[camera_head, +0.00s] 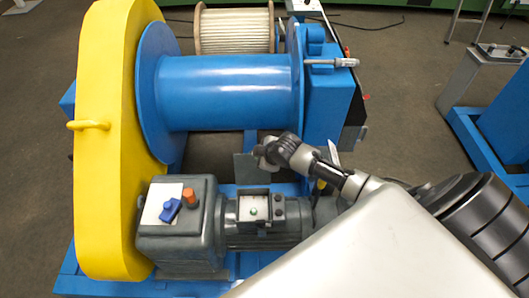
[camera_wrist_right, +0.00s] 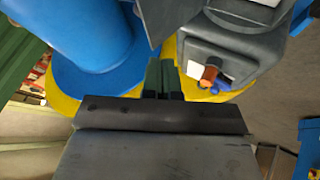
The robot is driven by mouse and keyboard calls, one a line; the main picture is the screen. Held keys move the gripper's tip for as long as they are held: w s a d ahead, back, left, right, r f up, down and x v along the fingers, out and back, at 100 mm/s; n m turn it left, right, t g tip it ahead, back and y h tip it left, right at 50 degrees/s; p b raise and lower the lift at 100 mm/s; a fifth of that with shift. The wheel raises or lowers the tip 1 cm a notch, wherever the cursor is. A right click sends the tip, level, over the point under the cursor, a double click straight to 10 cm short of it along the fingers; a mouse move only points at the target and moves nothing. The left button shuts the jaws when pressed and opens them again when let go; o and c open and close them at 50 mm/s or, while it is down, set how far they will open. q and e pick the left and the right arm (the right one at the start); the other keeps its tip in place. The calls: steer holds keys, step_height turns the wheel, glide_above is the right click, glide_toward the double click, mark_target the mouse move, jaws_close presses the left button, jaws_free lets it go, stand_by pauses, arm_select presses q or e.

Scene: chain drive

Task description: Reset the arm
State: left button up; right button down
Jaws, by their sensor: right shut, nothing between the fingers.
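My right arm (camera_head: 335,175) reaches in from the right in the head view, its end above the gap between the blue drum and the grey motor. In the right wrist view my right gripper (camera_wrist_right: 163,78) is shut and empty, its dark fingers together. The winch has a blue drum (camera_head: 230,92) and a yellow chain guard (camera_head: 105,140). The grey gearbox housing (camera_head: 178,248) carries a blue lever (camera_head: 170,210) and an orange knob (camera_head: 189,196); it also shows in the wrist view (camera_wrist_right: 228,45). The fingers appear clear of these parts. My left gripper is not in view.
A small box with a green button (camera_head: 253,211) sits on the motor (camera_head: 265,236). A spool of pale rope (camera_head: 235,30) stands behind the drum. Another blue frame (camera_head: 465,135) is at the right. Brown floor (camera_head: 405,85) is open between the machines.

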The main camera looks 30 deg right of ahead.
steer(key=s+f+m+g+h, duration=0.1)
steer(key=s+f+m, duration=0.2)
steer(key=s+f, duration=0.65)
steer(key=s+f+m+g, duration=0.2)
steer(key=s+f, duration=0.5)
steer(key=f, duration=0.5)
steer(key=s+a+f+m+g, duration=0.1)
steer(key=s+f, duration=0.3)
steer(key=s, duration=0.5)
steer(key=s+a+f+m+g, duration=0.1)
steer(key=s+a+f, duration=0.3)
steer(key=s, duration=0.6)
steer(key=s+a+f+g, duration=0.1)
steer(key=s+f, duration=0.3)
steer(key=s, duration=0.6)
steer(key=shift+a+f+m+g, duration=0.3)
steer(key=shift+a+m, duration=0.1)
steer(key=shift+a, duration=0.4)
steer(key=shift+s, duration=0.1)
